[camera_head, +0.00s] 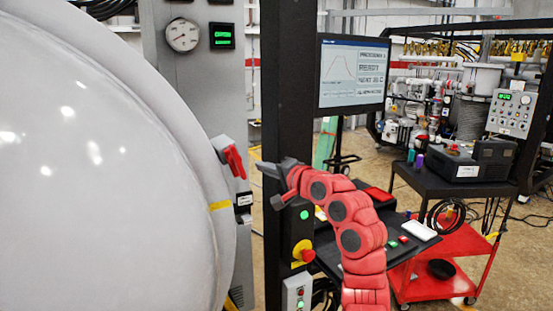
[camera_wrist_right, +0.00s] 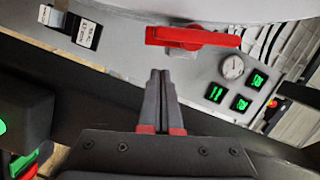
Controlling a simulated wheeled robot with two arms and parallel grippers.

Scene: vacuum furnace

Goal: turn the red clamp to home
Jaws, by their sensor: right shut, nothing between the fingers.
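The red clamp (camera_head: 234,161) is a red handle on a grey mount at the right edge of the large pale furnace door (camera_head: 110,170). In the right wrist view the red clamp (camera_wrist_right: 195,37) lies nearly crosswise, above the fingertips in the picture. My right gripper (camera_head: 262,169) is to the right of the clamp in the head view and apart from it. Its dark fingers (camera_wrist_right: 161,72) are together and hold nothing. My left gripper is not in view.
A black post (camera_head: 288,80) stands behind my right gripper, with a red emergency button (camera_head: 306,254) low on it. A monitor (camera_head: 352,75), a gauge (camera_head: 182,35) and labelled switches (camera_head: 244,208) are nearby.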

